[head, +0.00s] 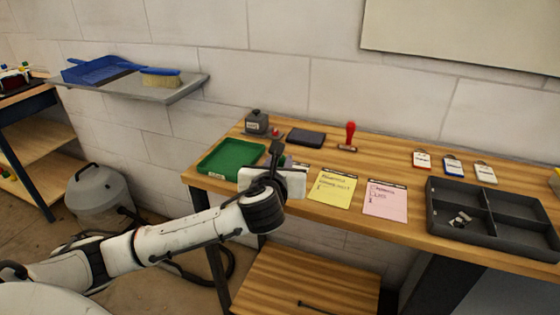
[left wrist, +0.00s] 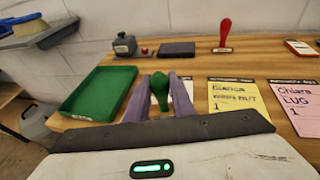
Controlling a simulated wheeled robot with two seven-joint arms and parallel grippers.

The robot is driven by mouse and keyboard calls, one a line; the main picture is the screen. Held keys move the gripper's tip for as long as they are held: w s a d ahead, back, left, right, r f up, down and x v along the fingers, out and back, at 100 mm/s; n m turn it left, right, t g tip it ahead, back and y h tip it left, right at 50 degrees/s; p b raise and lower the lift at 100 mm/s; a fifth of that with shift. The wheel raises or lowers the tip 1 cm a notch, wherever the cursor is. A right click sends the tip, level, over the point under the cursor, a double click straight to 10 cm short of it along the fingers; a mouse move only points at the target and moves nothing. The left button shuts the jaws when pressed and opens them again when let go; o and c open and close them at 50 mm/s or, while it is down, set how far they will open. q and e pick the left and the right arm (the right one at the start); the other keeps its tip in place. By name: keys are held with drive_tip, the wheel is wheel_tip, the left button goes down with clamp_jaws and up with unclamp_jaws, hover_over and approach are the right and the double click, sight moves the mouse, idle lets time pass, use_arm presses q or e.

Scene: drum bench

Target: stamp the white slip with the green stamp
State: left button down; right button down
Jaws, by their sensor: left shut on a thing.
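My left gripper (head: 277,155) is over the front left part of the bench, just right of the green tray. In the left wrist view its two fingers (left wrist: 160,96) are shut on the green stamp (left wrist: 160,88), whose rounded green handle shows between them. The stamp's base is hidden, and so is the stamp in the head view. The white slip (left wrist: 201,96) lies under and beside the fingers, left of the yellow slip, mostly covered by my gripper. I cannot tell whether the stamp touches it. My right gripper is not in view.
The green tray (head: 208,171) is at the left. A yellow slip (head: 332,189) and a pink slip (head: 385,199) lie to the right. Behind are a dark ink pad (head: 306,138), a red stamp (head: 350,136) and a grey device (head: 257,122). A divided dark tray (head: 433,211) is at the right.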

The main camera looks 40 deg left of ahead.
use_arm(q)
drive_tip(key=shift+f, duration=0.5)
idle(0.6)
drive_tip(key=shift+r, duration=0.1)
drive_tip(key=shift+r+p, duration=0.6)
drive_tip(key=shift+p, duration=0.45)
drive_tip(key=shift+r+p, duration=0.6)
drive_tip(key=shift+r, duration=1.95)
